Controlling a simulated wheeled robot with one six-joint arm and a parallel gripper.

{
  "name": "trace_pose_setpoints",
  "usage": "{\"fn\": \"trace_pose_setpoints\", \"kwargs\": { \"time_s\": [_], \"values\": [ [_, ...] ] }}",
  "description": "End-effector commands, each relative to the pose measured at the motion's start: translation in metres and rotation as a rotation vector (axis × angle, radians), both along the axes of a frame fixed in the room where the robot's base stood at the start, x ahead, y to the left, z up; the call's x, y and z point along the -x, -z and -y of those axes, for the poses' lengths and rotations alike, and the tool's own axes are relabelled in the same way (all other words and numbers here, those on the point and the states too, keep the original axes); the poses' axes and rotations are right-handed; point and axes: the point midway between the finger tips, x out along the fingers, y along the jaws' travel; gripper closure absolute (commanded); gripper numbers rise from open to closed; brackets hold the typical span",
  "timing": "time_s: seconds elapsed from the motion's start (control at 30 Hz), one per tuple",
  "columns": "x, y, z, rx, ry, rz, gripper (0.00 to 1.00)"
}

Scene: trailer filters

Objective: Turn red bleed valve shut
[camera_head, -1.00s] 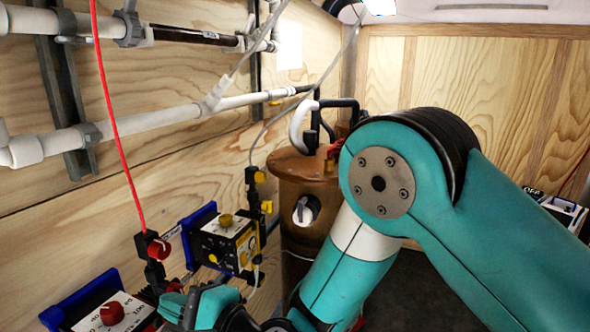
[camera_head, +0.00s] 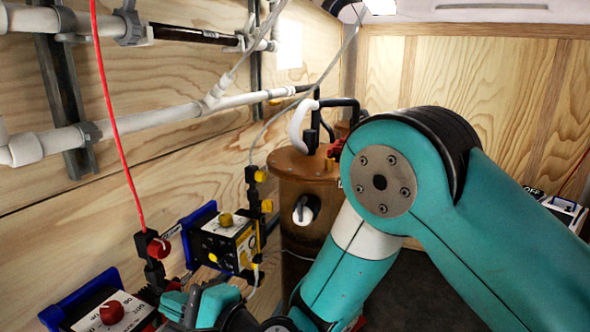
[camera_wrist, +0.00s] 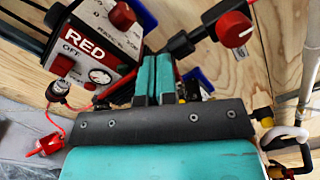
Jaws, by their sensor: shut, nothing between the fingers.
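A red-handled valve (camera_head: 159,248) sits on a black fitting under the red line, left of centre in the head view. A red knob (camera_wrist: 235,30) on a black fitting shows at the upper right in the wrist view. No label tells which is the bleed valve. My gripper (camera_wrist: 153,78) is shut and empty, its teal fingers together beside the box marked RED (camera_wrist: 88,48). In the head view my gripper (camera_head: 176,303) is just below the red-handled valve; contact cannot be told.
The red box's dial face (camera_head: 112,312) is at the lower left. A box with yellow knobs (camera_head: 224,242) stands to its right, before a brown tank (camera_head: 300,178). White pipes (camera_head: 120,125) run along the wooden wall. A grey hose hangs near the tank.

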Motion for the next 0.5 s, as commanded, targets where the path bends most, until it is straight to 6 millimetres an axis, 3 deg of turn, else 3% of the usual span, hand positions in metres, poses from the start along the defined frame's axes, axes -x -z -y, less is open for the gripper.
{"fn": "trace_pose_setpoints", "kwargs": {
  "time_s": [0.2, 0.5],
  "values": [
    [0.005, 0.0, 0.001, -0.001, 0.0, 0.001, 1.0],
    [0.017, 0.004, 0.029, -0.001, 0.0, 0.001, 1.0]
  ]
}}
